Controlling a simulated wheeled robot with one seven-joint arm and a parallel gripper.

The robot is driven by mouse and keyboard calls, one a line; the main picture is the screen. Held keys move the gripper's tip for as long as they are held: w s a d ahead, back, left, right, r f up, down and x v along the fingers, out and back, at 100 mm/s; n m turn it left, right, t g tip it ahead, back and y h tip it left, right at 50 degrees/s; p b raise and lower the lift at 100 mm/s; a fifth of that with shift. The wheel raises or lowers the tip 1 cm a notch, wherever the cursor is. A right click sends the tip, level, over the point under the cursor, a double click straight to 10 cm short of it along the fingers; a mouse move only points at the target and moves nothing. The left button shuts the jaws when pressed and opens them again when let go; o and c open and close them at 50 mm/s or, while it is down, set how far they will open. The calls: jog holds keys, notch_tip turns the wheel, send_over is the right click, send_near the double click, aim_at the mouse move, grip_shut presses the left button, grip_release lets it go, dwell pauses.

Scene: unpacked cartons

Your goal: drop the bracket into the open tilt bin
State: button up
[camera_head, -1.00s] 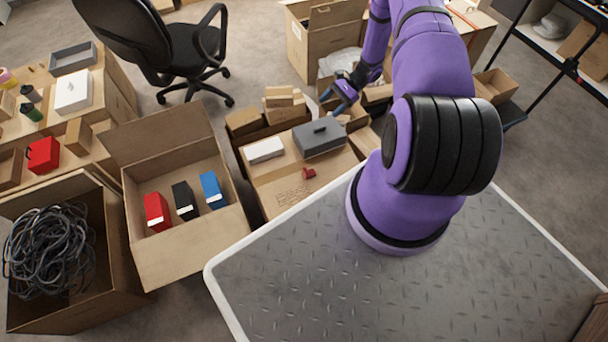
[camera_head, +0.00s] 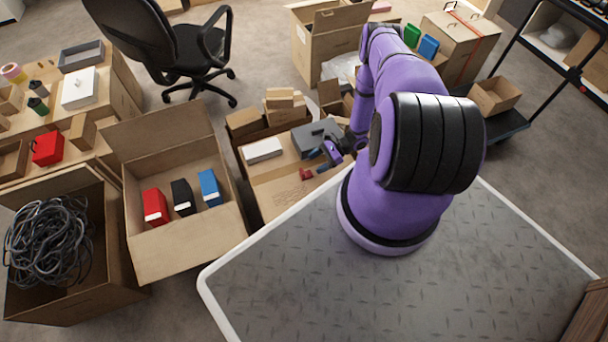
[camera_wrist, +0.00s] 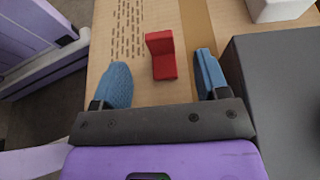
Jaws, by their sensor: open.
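The red L-shaped bracket (camera_head: 305,174) lies on top of a closed brown carton (camera_head: 275,198). In the wrist view the bracket (camera_wrist: 161,58) shows between and slightly beyond my two blue fingertips, with a gap on each side. My gripper (camera_head: 324,160) is open and empty above the carton; it also shows in the wrist view (camera_wrist: 163,75). A grey box with a dark handle (camera_head: 303,137) stands on the same carton, partly behind my gripper. Its grey side (camera_wrist: 285,100) fills the right of the wrist view. I cannot tell whether this is the tilt bin, or whether it is open.
A white box (camera_head: 263,150) sits on the same carton. Left of it, an open carton (camera_head: 160,258) holds red, black and blue boxes. Another carton (camera_head: 75,300) holds coiled cable. A grey tray (camera_head: 82,55) stands at the far left. An office chair is behind.

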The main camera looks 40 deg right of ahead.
aim_at(303, 171)
jog(key=shift+x, duration=3.45)
jog(key=c, duration=1.1)
jog(key=shift+r, duration=0.1)
